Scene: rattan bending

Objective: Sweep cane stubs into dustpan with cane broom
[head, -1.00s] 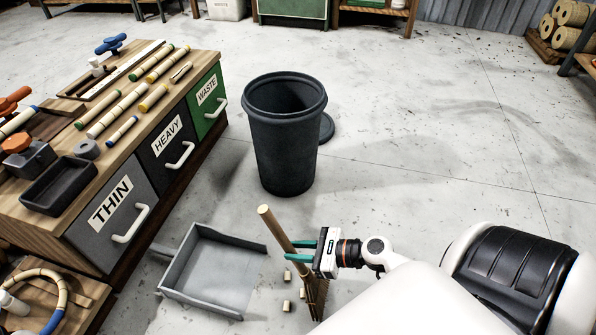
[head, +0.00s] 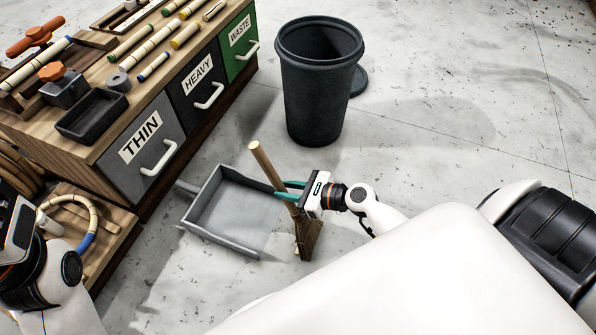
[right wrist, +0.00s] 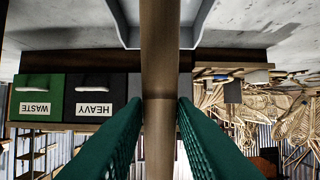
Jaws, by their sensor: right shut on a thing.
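The cane broom has a pale round handle (head: 268,167) that leans to the left, and brown bristles (head: 311,238) low at the floor. My right gripper (head: 287,191) is shut on the handle; the right wrist view also shows the handle (right wrist: 159,60) between its green fingers (right wrist: 160,118). The grey dustpan (head: 228,243) lies on the floor left of the bristles, its open side towards them. Its inside looks empty. I cannot make out the cane stubs clearly; the broom may hide them. My left gripper (head: 14,236) is at the left edge, its fingertips out of view.
A dark bin (head: 319,105) stands behind the broom, with a round lid (head: 359,82) beside it. A workbench with THIN (head: 147,143), HEAVY and WASTE drawers stands at the left, bearing cane pieces and tools. The floor right of the bin is clear.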

